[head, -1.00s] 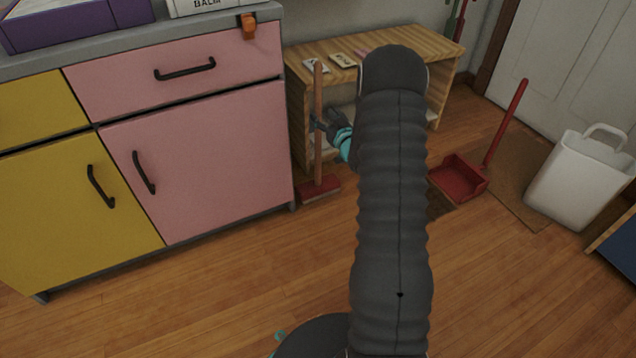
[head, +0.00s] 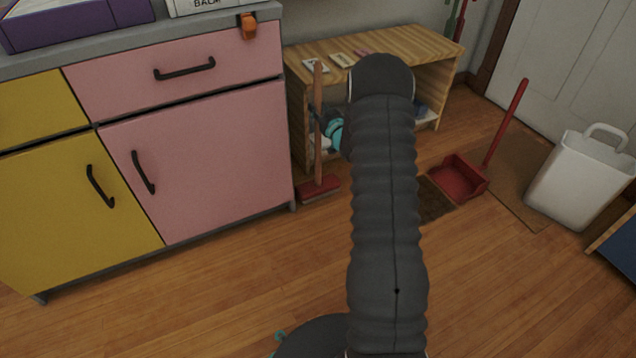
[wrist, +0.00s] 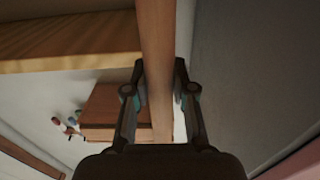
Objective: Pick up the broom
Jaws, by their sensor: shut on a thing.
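The broom (head: 319,150) stands upright beside the pink cabinet, with a wooden handle and a red head (head: 318,189) on the floor. My gripper (head: 317,119) is at the upper part of the handle, partly hidden behind my dark arm. In the wrist view the wooden handle (wrist: 157,50) runs down between the two fingers of my gripper (wrist: 160,75), which is shut on it. The broom head is not clearly visible in the wrist view.
A wooden shelf unit (head: 420,48) stands just behind the broom. The pink cabinet (head: 210,160) is close on the left. A red dustpan (head: 460,178) and a white bin (head: 578,180) stand on the right. The floor in front is clear.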

